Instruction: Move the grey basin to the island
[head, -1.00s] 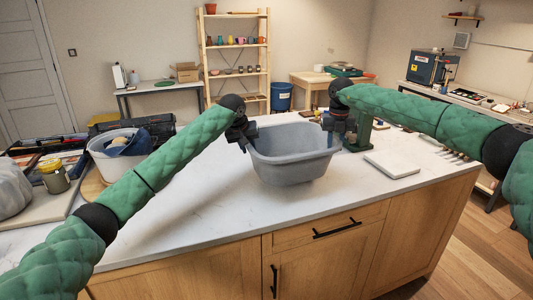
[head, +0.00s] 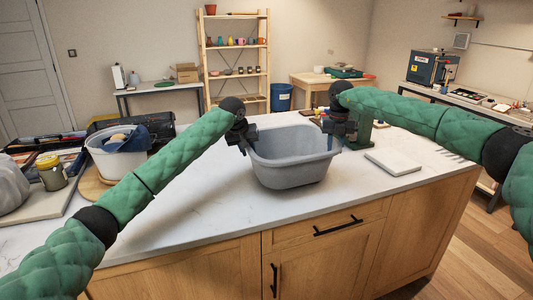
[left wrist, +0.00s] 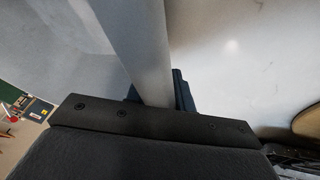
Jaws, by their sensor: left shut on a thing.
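The grey basin (head: 290,172) sits upright on the white worktop of the island (head: 215,205), near its front edge, in the head view. My left gripper (head: 243,145) is shut on the basin's left rim. In the left wrist view the pale rim (left wrist: 146,55) runs between the fingers. My right gripper (head: 338,144) is at the basin's right rim, with its fingers spread apart and looking open. Its fingertips are small and partly hidden against the rim, so contact there is hard to tell.
A white tub with a blue cloth (head: 118,160) and a jar (head: 51,174) stand at the left. Worktop in front of the basin is clear.

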